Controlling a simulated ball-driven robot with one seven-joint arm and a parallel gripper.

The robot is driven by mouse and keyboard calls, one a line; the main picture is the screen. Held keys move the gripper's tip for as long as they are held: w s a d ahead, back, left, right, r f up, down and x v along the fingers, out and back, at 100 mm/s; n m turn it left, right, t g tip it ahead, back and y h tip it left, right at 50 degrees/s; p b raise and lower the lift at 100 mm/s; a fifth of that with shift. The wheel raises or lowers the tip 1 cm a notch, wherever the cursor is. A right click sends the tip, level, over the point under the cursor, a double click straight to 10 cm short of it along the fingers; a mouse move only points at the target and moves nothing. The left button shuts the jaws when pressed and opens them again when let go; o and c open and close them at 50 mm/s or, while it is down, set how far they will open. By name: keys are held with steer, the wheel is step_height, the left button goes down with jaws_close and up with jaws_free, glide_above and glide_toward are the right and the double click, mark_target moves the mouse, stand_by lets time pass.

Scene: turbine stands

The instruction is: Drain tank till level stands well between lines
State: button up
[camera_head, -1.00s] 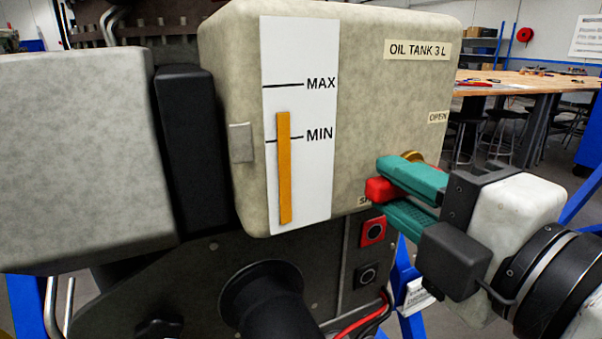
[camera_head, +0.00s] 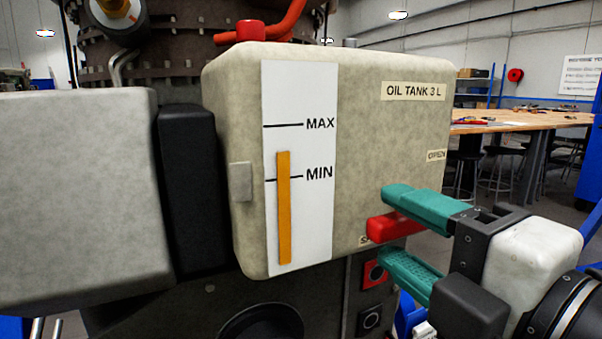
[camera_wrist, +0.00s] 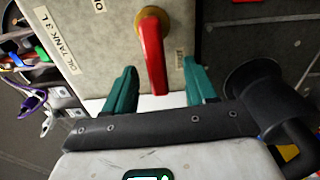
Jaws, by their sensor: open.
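The beige oil tank (camera_head: 390,140) has a white gauge strip with MAX and MIN lines. The amber level bar (camera_head: 284,210) tops out about midway between those lines. A red valve lever (camera_head: 392,228) is on the tank's right side, its end beside a partly hidden label starting with S; the OPEN label (camera_head: 437,155) is higher up. In the wrist view, the lever (camera_wrist: 152,60) hangs from a brass hub. My gripper (camera_head: 388,225), with teal fingers, is open around the lever, with gaps on both sides in the wrist view.
A red cap (camera_head: 250,31) tops the tank. A wooden workbench (camera_head: 520,122) with stools is behind at right.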

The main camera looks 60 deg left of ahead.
steer(key=d+b, duration=0.2)
steer(key=d, duration=0.7)
steer(key=shift+d, duration=0.25)
stand_by(0.4)
stand_by(0.4)
